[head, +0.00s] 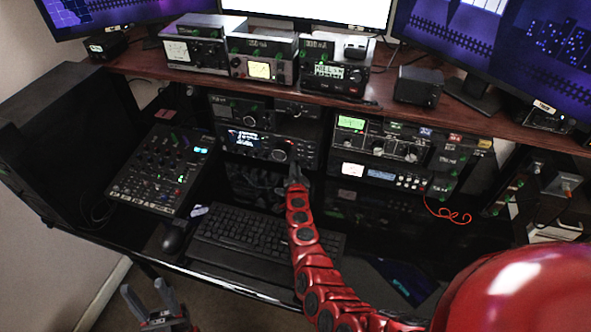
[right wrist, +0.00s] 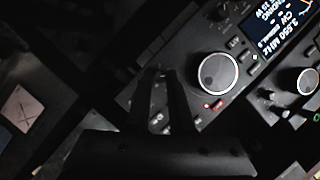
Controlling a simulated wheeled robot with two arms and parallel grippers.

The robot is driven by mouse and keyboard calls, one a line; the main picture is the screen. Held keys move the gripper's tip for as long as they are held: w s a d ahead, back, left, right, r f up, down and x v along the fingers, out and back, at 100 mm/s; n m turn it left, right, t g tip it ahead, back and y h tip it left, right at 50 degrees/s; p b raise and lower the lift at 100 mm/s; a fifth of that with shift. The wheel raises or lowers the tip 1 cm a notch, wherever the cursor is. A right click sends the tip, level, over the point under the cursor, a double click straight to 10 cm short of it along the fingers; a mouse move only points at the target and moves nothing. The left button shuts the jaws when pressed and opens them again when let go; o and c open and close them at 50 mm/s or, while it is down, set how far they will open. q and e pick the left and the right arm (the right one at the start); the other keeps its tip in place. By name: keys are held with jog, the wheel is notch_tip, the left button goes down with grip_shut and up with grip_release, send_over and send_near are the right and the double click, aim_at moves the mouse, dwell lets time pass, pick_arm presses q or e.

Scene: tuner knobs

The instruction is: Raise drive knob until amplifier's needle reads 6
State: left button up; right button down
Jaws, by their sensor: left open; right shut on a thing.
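The radio (head: 245,140) with a lit display sits under the shelf, with a big round dial (head: 278,154). The dial (right wrist: 217,77) also shows in the right wrist view, just right of my fingers. My right gripper (head: 294,170) reaches the right part of the radio's front; its fingers (right wrist: 162,80) are shut on a small knob, mostly hidden between them. I cannot tell which is the amplifier's, nor read any needle. My left gripper (head: 150,300) is open and empty.
A mixer (head: 165,168) stands left and a keyboard (head: 262,232) lies in front of the radio. A mouse (head: 174,238) is beside the keyboard. A red cable (head: 450,213) hangs at the right rack. The shelf (head: 130,63) overhangs the radio.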

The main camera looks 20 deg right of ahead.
jog(key=shift+f, duration=0.15)
jog(key=m+b, duration=0.1)
jog(key=b, duration=0.2)
jog(key=m+t+b, duration=0.1)
jog(key=m+b, duration=0.1)
jog(key=b, duration=0.1)
jog(key=shift+d+f+t, duration=0.1)
jog(key=shift+f+t, duration=0.2)
jog(key=shift+f, duration=0.1)
jog(key=shift+s+r+m+y+b, duration=0.1)
jog(key=shift+r+m+y+b, duration=0.15)
jog(key=shift+m+y+b, duration=0.2)
jog(key=shift+r, duration=0.1)
jog(key=c, duration=0.8)
grip_release()
jog(key=shift+s, duration=0.1)
